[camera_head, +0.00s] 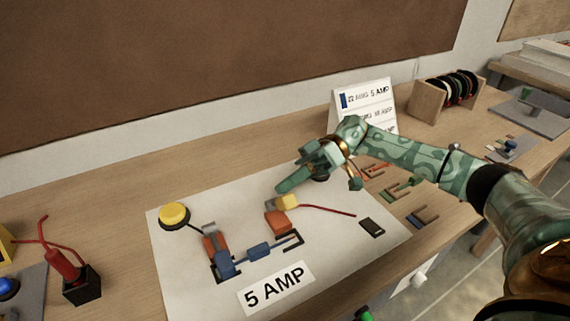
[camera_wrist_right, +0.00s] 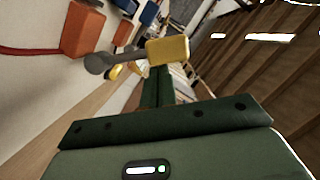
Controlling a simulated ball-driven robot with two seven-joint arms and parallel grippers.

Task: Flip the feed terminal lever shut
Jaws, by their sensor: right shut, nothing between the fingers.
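The feed terminal appears to be the orange block (camera_head: 277,222) with a red wire running right, on the white board (camera_head: 185,285). Its lever has a grey arm and a yellow tip (camera_head: 288,202), and seems raised above the block. In the right wrist view, the orange block (camera_wrist_right: 83,28) is at upper left, and the yellow tip (camera_wrist_right: 167,50) lies right at my fingertips. My right gripper (camera_head: 281,189) is shut and empty, just above and behind the yellow tip. I cannot tell whether they touch. My left gripper is not in view.
A second orange terminal (camera_head: 212,243), a blue fuse (camera_head: 258,252) and a yellow button (camera_head: 174,215) are on the board. A label card (camera_head: 362,100) and spool rack (camera_head: 428,101) stand behind. A red-handled tool (camera_head: 62,264) stands at left.

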